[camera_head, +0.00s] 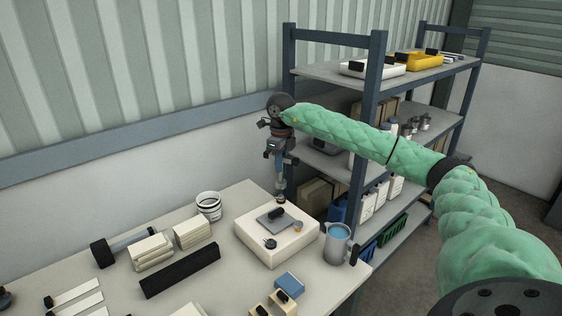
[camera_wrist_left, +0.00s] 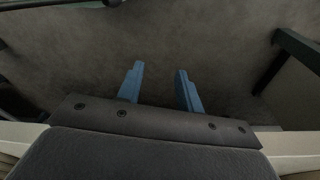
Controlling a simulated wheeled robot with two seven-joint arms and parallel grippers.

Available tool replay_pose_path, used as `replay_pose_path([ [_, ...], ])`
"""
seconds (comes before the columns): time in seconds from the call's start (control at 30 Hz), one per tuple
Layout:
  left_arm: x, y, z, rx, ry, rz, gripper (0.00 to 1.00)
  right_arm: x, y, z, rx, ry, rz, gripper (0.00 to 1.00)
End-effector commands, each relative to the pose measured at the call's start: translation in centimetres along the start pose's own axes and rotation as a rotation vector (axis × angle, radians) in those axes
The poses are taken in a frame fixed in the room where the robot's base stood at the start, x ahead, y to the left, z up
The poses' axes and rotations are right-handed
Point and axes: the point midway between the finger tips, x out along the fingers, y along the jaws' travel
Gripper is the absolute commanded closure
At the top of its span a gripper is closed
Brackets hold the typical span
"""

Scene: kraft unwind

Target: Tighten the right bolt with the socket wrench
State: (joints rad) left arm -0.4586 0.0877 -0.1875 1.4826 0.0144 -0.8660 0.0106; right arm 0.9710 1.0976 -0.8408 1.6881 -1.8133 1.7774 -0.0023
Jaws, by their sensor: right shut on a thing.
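A cream block (camera_head: 290,248) on the table carries a grey plate (camera_head: 268,222) with a black piece on top. A small brass-coloured round part (camera_head: 298,226), perhaps the right bolt, sits at the plate's right end. A dark round part (camera_head: 271,243) sits at its front. My right gripper (camera_head: 281,172) is above the block's back edge, shut on an upright tool, apparently the socket wrench (camera_head: 281,188). The tool's lower end is up and behind the brass part, seemingly apart from it. My left gripper (camera_wrist_left: 160,85) is open and empty above the floor in the left wrist view.
A grey jug (camera_head: 337,245) with blue contents stands right of the block. A striped cup (camera_head: 208,206) stands to its left. A black bar (camera_head: 180,270) and cream blocks (camera_head: 152,250) lie left. A blue box (camera_head: 289,283) lies in front. A shelf rack (camera_head: 369,120) stands behind.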

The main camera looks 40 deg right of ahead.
Motion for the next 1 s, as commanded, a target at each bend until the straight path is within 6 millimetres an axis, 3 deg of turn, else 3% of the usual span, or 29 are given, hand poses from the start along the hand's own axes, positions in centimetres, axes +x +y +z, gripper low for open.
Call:
replay_pose_path([
  [0.5,-1.5,0.4,-0.9,-0.004,-0.006,0.006,0.64,2.1,0.0,0.0,0.0,-0.001,0.0,1.0],
  [0.73,-2.0,0.7,-0.1,-0.006,-0.019,0.01,0.64,3.0,0.0,0.0,0.0,-0.001,0.0,1.0],
  [1.0,-2.1,0.6,-0.6,-0.005,-0.015,0.009,0.64,2.9,0.0,0.0,0.0,-0.001,0.0,1.0],
])
